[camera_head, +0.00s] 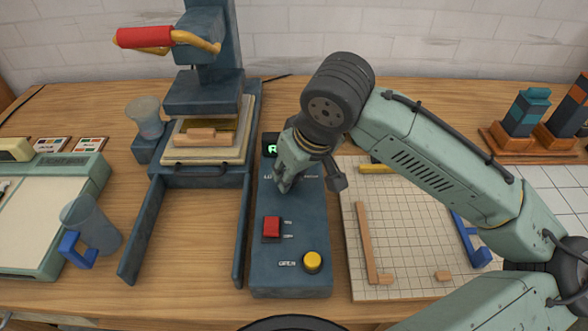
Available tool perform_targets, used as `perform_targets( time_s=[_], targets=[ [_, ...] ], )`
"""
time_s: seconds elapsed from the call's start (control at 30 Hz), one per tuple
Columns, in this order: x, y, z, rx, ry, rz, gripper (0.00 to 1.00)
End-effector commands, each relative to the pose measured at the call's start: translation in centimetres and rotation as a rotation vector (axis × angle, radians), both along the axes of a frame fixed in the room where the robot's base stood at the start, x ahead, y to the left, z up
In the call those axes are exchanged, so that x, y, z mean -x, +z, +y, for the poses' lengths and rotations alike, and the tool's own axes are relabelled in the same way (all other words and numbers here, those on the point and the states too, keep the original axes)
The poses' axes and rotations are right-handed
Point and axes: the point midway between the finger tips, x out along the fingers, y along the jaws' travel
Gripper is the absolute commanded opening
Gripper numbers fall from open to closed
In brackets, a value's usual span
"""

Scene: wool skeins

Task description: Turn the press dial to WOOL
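The blue control box (311,262) stands right of the press. It bears a red rocker switch (272,227), a yellow round button (312,262) near its front, and a small dark display (268,145) with green lettering at the back. My gripper (284,184) points down over the back part of the box, below the display, where parts of printed labels show on both sides. The dial itself is hidden behind my gripper, so its setting cannot be read. I cannot tell whether the fingers are open or shut, or whether they touch the dial.
The press (205,92) with its red-handled lever (145,37) stands left of the box. A gridded board (415,245) with wooden strips and a blue clamp lies to the right, under my arm.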

Motion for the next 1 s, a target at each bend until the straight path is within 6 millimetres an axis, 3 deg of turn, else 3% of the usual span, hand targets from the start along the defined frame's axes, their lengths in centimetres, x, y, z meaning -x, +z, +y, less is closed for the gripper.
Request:
perform_targets(
  time_s=[0.7,0.73,1.0],
  targets=[
    [-0.10,0.10,0.08,-0.003,-0.072,-0.003,0.03],
    [-0.10,0.10,0.08,-0.003,-0.072,-0.004,0.33],
    [-0.03,0.05,0.07,-0.001,-0.071,-0.001,0.50]
  ],
)
